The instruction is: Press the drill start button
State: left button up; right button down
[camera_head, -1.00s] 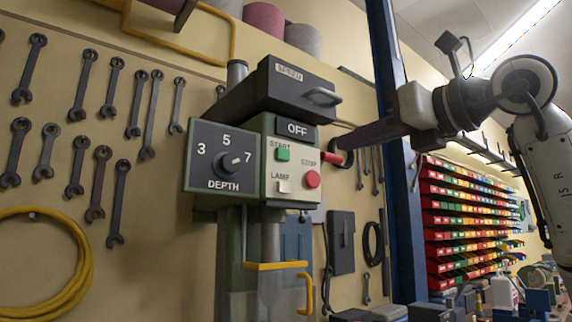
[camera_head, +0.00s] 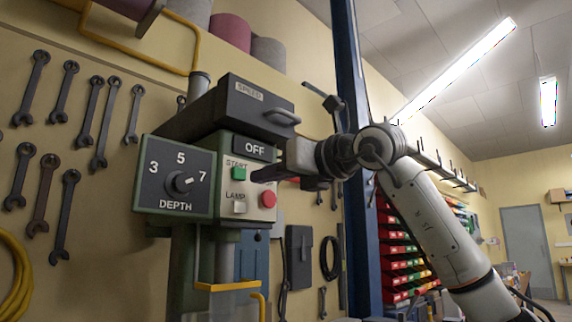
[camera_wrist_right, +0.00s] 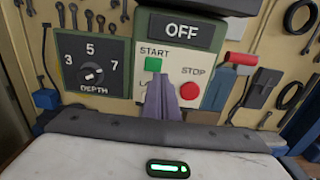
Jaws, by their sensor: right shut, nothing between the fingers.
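The drill's control panel (camera_head: 258,175) has a green START button (camera_head: 239,173), a red STOP button (camera_head: 268,199), a white LAMP switch (camera_head: 239,207) and an OFF display (camera_head: 255,150). My right gripper (camera_head: 254,178) is shut and empty, its fingertips in front of the panel just right of the green button. In the right wrist view the gripper (camera_wrist_right: 160,82) points at the panel, its tips just below the START button (camera_wrist_right: 153,64) and left of the STOP button (camera_wrist_right: 190,91). I cannot tell whether the tips touch the panel. The STOP label is hidden in the head view. My left gripper is out of view.
The depth dial (camera_head: 183,182) is left of the buttons. A dark speed cover (camera_head: 245,105) with a handle juts out above. A blue post (camera_head: 350,120) stands behind my right arm. Wrenches (camera_head: 100,115) hang on the wall at left.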

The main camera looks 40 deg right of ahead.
aim_at(246, 179)
jog(key=shift+w, duration=0.95)
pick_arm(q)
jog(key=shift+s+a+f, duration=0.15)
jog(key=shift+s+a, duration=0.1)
pick_arm(e)
jog(key=shift+w+a, duration=0.1)
jog(key=shift+w, duration=0.2)
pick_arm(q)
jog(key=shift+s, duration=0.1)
